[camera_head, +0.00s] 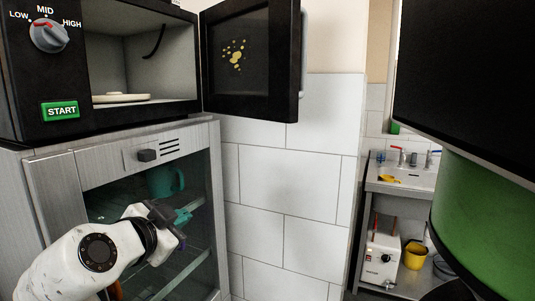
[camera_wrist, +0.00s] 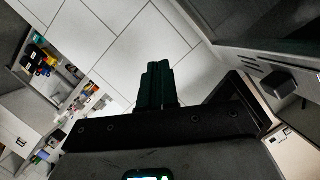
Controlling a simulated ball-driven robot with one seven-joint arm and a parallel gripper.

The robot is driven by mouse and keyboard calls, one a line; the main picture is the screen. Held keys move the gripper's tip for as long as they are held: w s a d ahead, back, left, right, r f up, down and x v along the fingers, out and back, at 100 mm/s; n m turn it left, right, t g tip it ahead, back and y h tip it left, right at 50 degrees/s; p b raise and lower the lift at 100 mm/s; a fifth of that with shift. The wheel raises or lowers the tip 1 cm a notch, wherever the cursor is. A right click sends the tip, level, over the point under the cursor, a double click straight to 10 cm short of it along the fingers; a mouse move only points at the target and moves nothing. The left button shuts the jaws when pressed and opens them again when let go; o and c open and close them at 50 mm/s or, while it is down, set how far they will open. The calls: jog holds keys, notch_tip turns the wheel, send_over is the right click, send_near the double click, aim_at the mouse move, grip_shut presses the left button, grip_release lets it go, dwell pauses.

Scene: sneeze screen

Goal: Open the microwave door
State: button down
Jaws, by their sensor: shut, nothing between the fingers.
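The black microwave (camera_head: 142,126) stands at the upper left in the head view. Its door (camera_head: 255,95) is swung wide open to the right, with yellow splatter on the inner face and a handle (camera_head: 303,55) at the far edge. The lit-grey cavity shows a pale turntable plate (camera_head: 121,98). My gripper (camera_head: 184,215) is below the microwave and the door, in front of the glass-fronted cabinet, apart from the door. Its teal fingers (camera_wrist: 158,72) are together and empty in the wrist view.
The steel cabinet (camera_head: 205,150) under the microwave has a dark glass front and a small knob (camera_head: 147,155). A white tiled wall (camera_head: 285,190) is behind. A large dark and green object (camera_head: 480,205) fills the right side. A sink (camera_head: 405,178) is farther back.

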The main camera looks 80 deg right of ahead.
notch_tip(320, 180, up, 10)
jog(key=s+m+g+h, duration=0.1)
jog(key=s+m+g, duration=0.25)
jog(key=m, duration=0.35)
jog(key=m+g+y+b, duration=0.1)
jog(key=m+g, duration=0.6)
jog(key=m, duration=0.4)
send_near(285, 103)
jog(key=shift+t, duration=0.25)
jog(key=p+x, duration=0.3)
jog(key=x, duration=0.3)
jog(key=shift+s+d+r+p, duration=0.2)
jog(key=shift+s+d+p, duration=0.05)
jog(key=shift+p, duration=0.15)
jog(key=shift+s+d, duration=0.1)
